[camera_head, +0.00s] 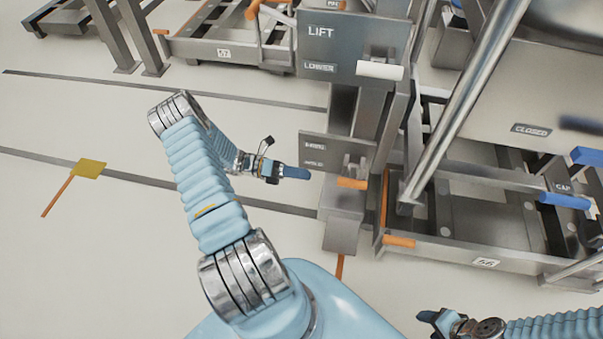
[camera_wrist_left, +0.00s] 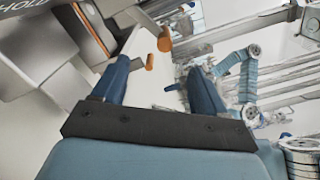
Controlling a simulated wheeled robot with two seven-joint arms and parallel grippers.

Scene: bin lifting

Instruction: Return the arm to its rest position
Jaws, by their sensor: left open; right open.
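My left gripper (camera_head: 296,172) is at the end of my light-blue left arm, in front of the grey control post and left of its lower panel (camera_head: 338,152). In the left wrist view its two blue fingers (camera_wrist_left: 160,82) stand well apart with nothing between them. An orange-tipped lever (camera_head: 352,183) sticks out below the lower panel, right of the gripper and apart from it. My right gripper (camera_head: 432,318) shows at the bottom right edge, low and empty, away from the equipment; its fingers are small and partly cut off.
The upper panel (camera_head: 350,48) reads LIFT and LOWER, with a white lever (camera_head: 380,69) beside it. A metal bin (camera_head: 545,120) marked CLOSED and a low frame (camera_head: 480,245) with orange and blue handles stand right. The floor at left is open, with a yellow plate (camera_head: 89,168).

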